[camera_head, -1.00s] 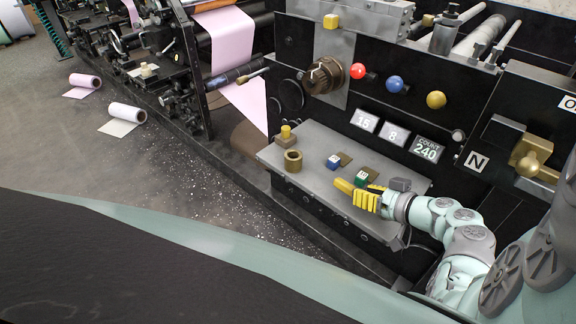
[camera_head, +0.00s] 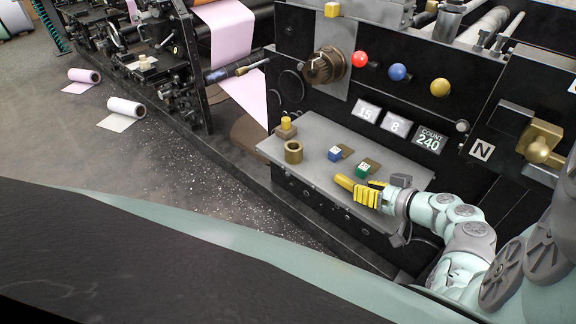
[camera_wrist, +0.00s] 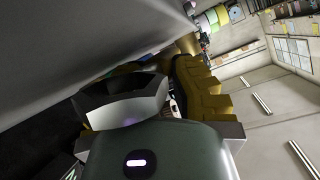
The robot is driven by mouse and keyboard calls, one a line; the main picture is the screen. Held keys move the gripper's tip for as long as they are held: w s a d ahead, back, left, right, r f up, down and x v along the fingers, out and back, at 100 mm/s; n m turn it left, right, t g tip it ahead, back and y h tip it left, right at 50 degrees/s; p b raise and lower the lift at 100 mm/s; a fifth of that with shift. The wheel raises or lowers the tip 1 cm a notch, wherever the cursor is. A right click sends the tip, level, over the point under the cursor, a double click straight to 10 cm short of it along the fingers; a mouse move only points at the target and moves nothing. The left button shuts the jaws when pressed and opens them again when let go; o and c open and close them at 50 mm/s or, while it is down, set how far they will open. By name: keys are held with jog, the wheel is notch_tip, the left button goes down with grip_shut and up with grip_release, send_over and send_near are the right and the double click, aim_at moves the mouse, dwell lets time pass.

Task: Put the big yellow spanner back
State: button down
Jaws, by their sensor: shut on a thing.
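My gripper (camera_head: 368,194), with ridged yellow fingers, is at the front right of a grey metal shelf on the black machine. It is shut on a smooth yellow bar, which I take to be the big yellow spanner (camera_head: 344,182). The bar sticks out to the left past the fingers, low over the shelf's front edge. Its far part is hidden by the fingers, and I cannot tell whether it touches the shelf. In the wrist view a ridged yellow finger (camera_wrist: 200,92) stands beside the dark gripper body, and the held part is not clearly visible.
Red, blue and yellow knobs and a dark dial (camera_head: 325,67) project from the panel above.

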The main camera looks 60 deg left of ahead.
jog(key=shift+f, duration=0.2)
jog(key=c, duration=0.9)
grip_release()
jog(key=shift+f, duration=0.1)
jog(key=shift+o, duration=0.2)
jog(key=shift+d, duration=0.15)
jog(key=v, duration=1.1)
jog(key=shift+d+r, duration=0.3)
jog(key=shift+r, duration=0.1)
